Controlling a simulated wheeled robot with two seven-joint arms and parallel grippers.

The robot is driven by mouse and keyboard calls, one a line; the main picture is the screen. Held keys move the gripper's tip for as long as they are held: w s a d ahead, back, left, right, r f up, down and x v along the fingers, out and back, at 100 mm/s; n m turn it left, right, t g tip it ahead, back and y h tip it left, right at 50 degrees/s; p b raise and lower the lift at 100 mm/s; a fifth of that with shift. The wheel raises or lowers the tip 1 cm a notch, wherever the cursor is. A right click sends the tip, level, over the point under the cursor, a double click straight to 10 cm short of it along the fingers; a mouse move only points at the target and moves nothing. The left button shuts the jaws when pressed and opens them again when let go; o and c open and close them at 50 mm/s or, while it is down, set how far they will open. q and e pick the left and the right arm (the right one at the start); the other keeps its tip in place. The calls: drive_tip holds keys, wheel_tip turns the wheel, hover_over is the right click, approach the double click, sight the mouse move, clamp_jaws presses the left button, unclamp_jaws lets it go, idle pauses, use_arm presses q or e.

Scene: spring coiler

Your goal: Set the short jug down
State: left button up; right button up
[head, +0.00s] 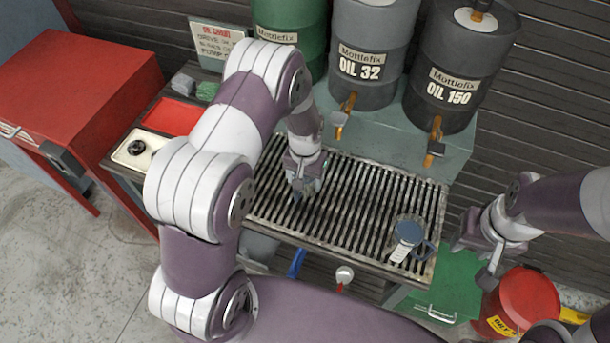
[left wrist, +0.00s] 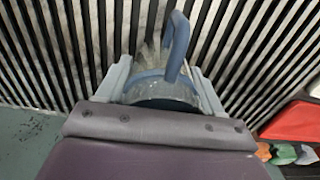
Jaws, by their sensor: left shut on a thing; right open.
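My left gripper (head: 303,188) is low over the slatted metal grate (head: 345,205). In the left wrist view its two fingers close on a clear jug (left wrist: 165,90) with a blue rim and blue handle. I take this as the short jug. In the head view it is almost wholly hidden by the gripper and wrist. I cannot tell whether its base touches the slats. Another jug (head: 407,238), with a pale label and blue handle, stands on the grate at the right. My right gripper (head: 478,258) is open and empty, off the bench's right end.
Three oil drums stand behind the grate: green (head: 290,25), grey (head: 366,55) and dark (head: 456,70), with taps over its back edge. A red tray (head: 172,116) lies at left. A red bin (head: 522,300) and green box (head: 450,288) stand at right.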

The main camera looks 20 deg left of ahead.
use_arm(q)
drive_tip(key=shift+f, duration=0.2)
drive_tip(key=o, duration=1.1)
drive_tip(key=shift+s, duration=0.1)
drive_tip(key=shift+o, duration=0.2)
